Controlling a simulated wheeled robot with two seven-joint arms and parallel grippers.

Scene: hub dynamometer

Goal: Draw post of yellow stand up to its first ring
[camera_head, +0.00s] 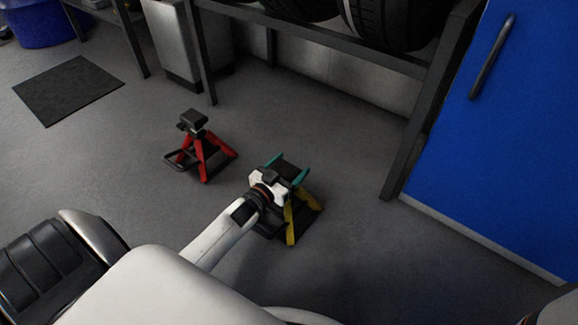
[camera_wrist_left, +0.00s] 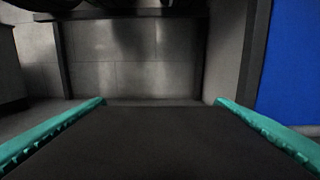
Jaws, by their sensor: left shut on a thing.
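The yellow stand (camera_head: 290,224) stands on the floor in the middle of the head view, its yellow legs showing below my left gripper. My left gripper (camera_head: 287,172), with teal fingers, is at the top of the stand and shut on its dark saddle. In the left wrist view the flat dark top of the post (camera_wrist_left: 160,140) fills the space between the two teal fingers (camera_wrist_left: 160,118). The post below the saddle is mostly hidden by my gripper, so its height and rings cannot be told. My right gripper is not in view.
A red stand (camera_head: 203,150) with a black saddle stands to the left. A tyre rack (camera_head: 408,150) is behind, and a blue cabinet (camera_head: 500,140) is at the right. A dark mat (camera_head: 68,90) lies at the far left. The floor around the yellow stand is clear.

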